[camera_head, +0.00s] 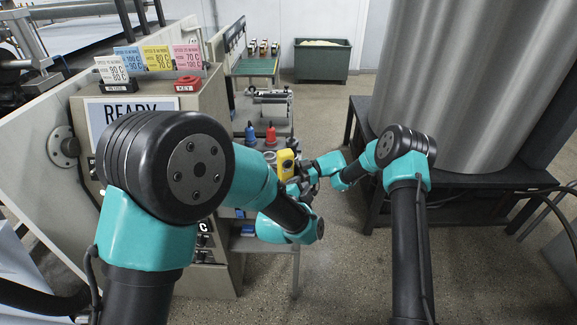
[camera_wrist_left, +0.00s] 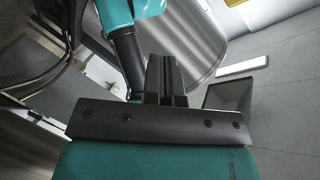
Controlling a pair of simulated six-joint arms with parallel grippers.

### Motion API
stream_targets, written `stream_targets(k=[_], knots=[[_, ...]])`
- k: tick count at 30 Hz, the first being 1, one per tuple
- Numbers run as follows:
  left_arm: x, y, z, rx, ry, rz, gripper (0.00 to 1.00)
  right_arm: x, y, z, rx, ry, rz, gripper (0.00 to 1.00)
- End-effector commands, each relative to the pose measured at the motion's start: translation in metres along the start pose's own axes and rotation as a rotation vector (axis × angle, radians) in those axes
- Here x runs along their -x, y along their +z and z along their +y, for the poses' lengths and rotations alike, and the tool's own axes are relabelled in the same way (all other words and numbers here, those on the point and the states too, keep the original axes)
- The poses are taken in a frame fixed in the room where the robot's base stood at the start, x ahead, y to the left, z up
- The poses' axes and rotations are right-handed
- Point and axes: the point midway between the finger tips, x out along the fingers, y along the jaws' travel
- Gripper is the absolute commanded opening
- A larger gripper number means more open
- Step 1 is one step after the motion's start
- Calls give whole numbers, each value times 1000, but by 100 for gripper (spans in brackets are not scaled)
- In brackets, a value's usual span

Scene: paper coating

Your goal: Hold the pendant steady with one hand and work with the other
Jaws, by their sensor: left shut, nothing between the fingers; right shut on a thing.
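The yellow pendant (camera_head: 286,162) is held up beside the machine's side shelf, near the middle of the head view. My right gripper (camera_head: 303,170) reaches it from the right and is shut on it; its fingertips are small and partly hidden. My left gripper (camera_head: 297,187) is just below the pendant, shut and empty; I cannot tell whether it touches the pendant. In the left wrist view the left gripper's dark fingers (camera_wrist_left: 166,80) are together with nothing seen between them.
Blue (camera_head: 250,133) and red (camera_head: 270,134) bottles stand behind the pendant. A large metal cylinder (camera_head: 470,70) on a dark stand is at the right. Floor lies between.

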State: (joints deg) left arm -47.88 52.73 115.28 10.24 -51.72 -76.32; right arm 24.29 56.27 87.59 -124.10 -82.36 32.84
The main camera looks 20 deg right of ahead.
Motion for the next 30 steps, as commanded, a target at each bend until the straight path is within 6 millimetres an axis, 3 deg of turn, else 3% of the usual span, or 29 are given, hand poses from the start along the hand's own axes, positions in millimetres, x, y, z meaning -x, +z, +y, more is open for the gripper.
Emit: stream_targets(k=[18,30], knots=[[-46,34,-34,1,0,-1,0,0,0,0,0,0,0,29],[-56,41,-41,0,1,0,0,0,0,0,0,0,0,29]])
